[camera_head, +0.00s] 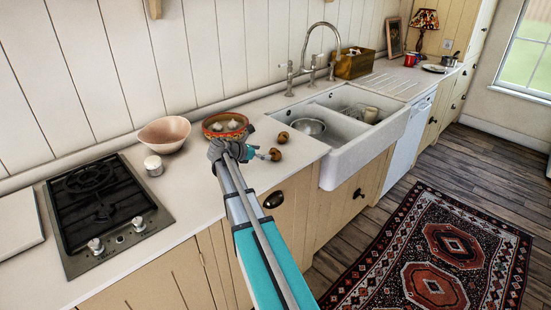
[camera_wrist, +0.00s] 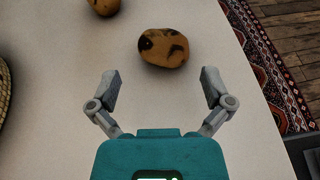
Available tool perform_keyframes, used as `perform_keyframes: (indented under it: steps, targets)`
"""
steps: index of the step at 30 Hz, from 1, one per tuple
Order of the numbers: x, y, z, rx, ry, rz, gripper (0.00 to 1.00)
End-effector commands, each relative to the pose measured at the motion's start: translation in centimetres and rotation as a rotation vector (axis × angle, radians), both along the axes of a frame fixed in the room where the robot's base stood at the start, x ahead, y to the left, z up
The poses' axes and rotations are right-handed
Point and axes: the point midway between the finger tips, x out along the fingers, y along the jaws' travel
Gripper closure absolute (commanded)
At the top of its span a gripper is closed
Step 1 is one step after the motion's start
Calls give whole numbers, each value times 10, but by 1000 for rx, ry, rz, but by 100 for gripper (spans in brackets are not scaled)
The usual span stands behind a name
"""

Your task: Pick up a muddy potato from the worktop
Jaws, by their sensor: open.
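Two brown potatoes with dark muddy patches lie on the white worktop (camera_head: 188,181), left of the sink. The nearer potato (camera_head: 275,154) shows large in the wrist view (camera_wrist: 164,47), just beyond the fingertips and roughly centred between them. The other potato (camera_head: 283,137) lies farther off and is cut by the top edge of the wrist view (camera_wrist: 104,5). My gripper (camera_wrist: 161,88) is open and empty, above the worktop. In the head view my gripper (camera_head: 262,154) is beside the nearer potato, on its left.
A patterned bowl with contents (camera_head: 225,125) stands close behind my gripper. A pink bowl (camera_head: 164,134), a small white pot (camera_head: 153,165) and a black hob (camera_head: 105,211) are to the left. The white sink (camera_head: 350,158) with a metal bowl (camera_head: 309,127) is to the right.

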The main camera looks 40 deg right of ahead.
Motion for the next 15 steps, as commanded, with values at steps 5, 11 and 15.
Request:
perform_keyframes:
  steps: [5,11,15]
  targets:
    - [0,-5,-2,0,0,0,0]
    - [-1,-5,-1,0,0,0,0]
    - [-1,-7,-3,0,-1,-1,0]
